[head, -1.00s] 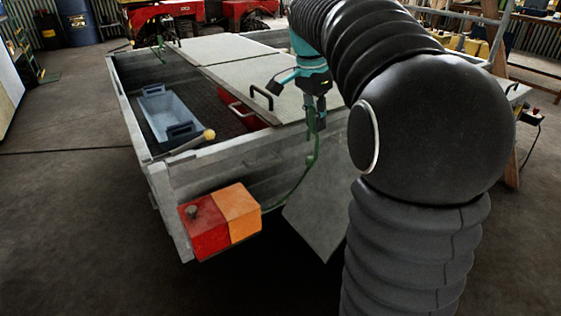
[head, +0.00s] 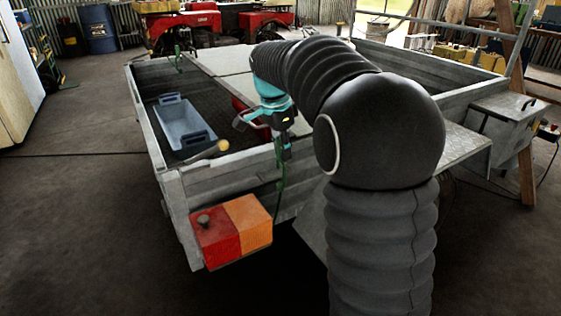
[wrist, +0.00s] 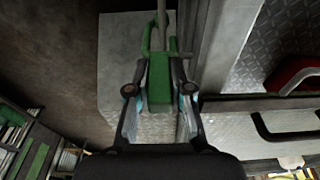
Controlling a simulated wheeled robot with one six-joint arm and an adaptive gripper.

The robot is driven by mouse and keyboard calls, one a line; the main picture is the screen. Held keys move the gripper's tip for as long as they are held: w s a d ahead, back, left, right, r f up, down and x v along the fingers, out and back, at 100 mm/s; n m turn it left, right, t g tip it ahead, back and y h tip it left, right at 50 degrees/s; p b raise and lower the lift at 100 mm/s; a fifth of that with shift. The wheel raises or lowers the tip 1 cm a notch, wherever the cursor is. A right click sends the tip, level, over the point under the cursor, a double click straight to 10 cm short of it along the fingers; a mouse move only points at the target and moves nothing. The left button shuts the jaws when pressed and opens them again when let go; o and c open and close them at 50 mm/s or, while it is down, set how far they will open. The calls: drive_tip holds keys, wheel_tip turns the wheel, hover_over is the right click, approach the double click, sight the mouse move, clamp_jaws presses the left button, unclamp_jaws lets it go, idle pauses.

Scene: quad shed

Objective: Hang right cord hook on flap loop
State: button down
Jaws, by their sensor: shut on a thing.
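My gripper (head: 283,143) is low at the near wall of the trailer bed. In the wrist view it is shut on a green cord hook (wrist: 159,80), whose block sits between the two fingers. A green cord (head: 280,186) hangs below the gripper in the head view. A grey flap (head: 312,228) hangs slanted below the wall, partly hidden by my arm. A grey plate, seemingly this flap, lies under the hook in the wrist view (wrist: 118,62). I cannot make out the flap's loop or whether the hook touches it.
The trailer wall (head: 235,165) stands close to my gripper. A blue-grey tray (head: 184,128) lies in the bed. A red and orange light (head: 235,230) juts out at the near corner. A black handle (wrist: 290,128) shows at right in the wrist view. Floor at left is clear.

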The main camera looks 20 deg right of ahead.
sight(281, 161)
drive_tip(key=shift+w+a+f, duration=0.15)
drive_tip(key=shift+a+f, duration=0.1)
drive_tip(key=shift+f, duration=1.9)
drive_tip(key=c, duration=1.1)
unclamp_jaws()
drive_tip(key=shift+o, duration=0.2)
wheel_tip(281, 161, up, 14)
drive_tip(key=a+p, duration=0.1)
drive_tip(key=a, duration=0.1)
drive_tip(key=shift+s+f, duration=0.15)
drive_tip(key=shift+s, duration=0.15)
